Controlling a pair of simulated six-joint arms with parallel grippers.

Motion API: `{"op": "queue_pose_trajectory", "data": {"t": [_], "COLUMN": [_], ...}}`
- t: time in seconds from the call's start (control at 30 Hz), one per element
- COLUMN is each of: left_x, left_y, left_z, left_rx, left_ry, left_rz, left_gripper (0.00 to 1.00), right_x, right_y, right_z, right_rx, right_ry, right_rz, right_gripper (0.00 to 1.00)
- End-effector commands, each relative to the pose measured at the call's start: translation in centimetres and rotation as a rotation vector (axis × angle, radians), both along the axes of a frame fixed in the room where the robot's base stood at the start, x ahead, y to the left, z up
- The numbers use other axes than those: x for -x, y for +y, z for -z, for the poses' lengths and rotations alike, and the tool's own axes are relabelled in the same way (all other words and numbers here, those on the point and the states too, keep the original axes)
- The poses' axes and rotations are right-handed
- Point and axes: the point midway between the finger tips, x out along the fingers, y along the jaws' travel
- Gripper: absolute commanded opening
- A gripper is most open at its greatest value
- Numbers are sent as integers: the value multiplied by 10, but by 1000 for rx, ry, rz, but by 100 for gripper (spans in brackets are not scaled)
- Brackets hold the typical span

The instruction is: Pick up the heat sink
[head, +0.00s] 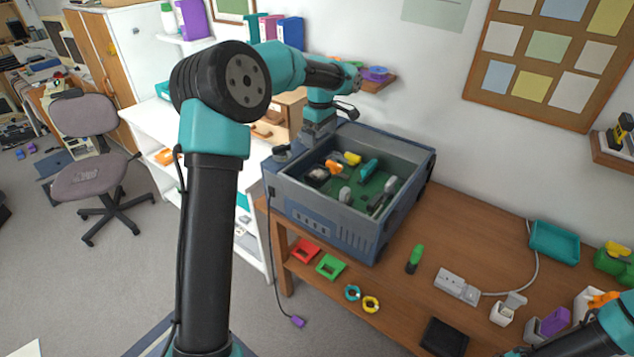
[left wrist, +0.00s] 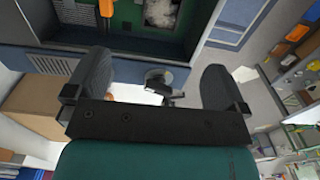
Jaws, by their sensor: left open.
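An open blue-grey case (head: 345,225) with a green floor stands on the wooden bench, with several small parts inside. A silvery, rough-surfaced block, which looks like the heat sink (left wrist: 161,14), shows at the top of the left wrist view on the green floor, partly cut off by the frame. In the head view a dark square part with a pale top (head: 318,174) may be the same heat sink, but I cannot be sure. My left gripper (head: 315,132) is open and empty above the case's back left rim; its two spread fingers also show in the left wrist view (left wrist: 157,68).
The case walls stand around the parts. Yellow (head: 352,158) and orange (head: 333,167) parts lie inside. Part of my right arm shows at the lower right.

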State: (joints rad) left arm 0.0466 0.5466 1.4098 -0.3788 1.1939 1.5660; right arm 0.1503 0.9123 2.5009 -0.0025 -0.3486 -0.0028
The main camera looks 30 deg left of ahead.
Motion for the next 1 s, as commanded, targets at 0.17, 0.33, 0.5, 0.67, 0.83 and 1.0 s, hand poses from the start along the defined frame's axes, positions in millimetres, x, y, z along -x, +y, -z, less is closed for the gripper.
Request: {"op": "queue_pose_trajectory", "data": {"t": [0.17,0.33,0.5,0.67,0.83,1.0], "left_x": [0,1,1,1,1,1], "left_y": [0,1,1,1,1,1], "left_z": [9,34,63,90,115,122], "left_rx": [1,2,1,2,2,1], "left_ry": [2,3,3,4,2,0], "left_rz": [0,0,0,1,0,1], "left_gripper": [100,100,100,100,100,100], "right_x": [0,0,0,0,0,0], "right_y": [0,0,0,0,0,0], "right_z": [0,0,0,0,0,0], "right_rx": [0,0,0,0,0,0], "right_ry": [0,0,0,0,0,0], "right_rz": [0,0,0,0,0,0], "right_gripper": [43,43,43,43,43,43]}}
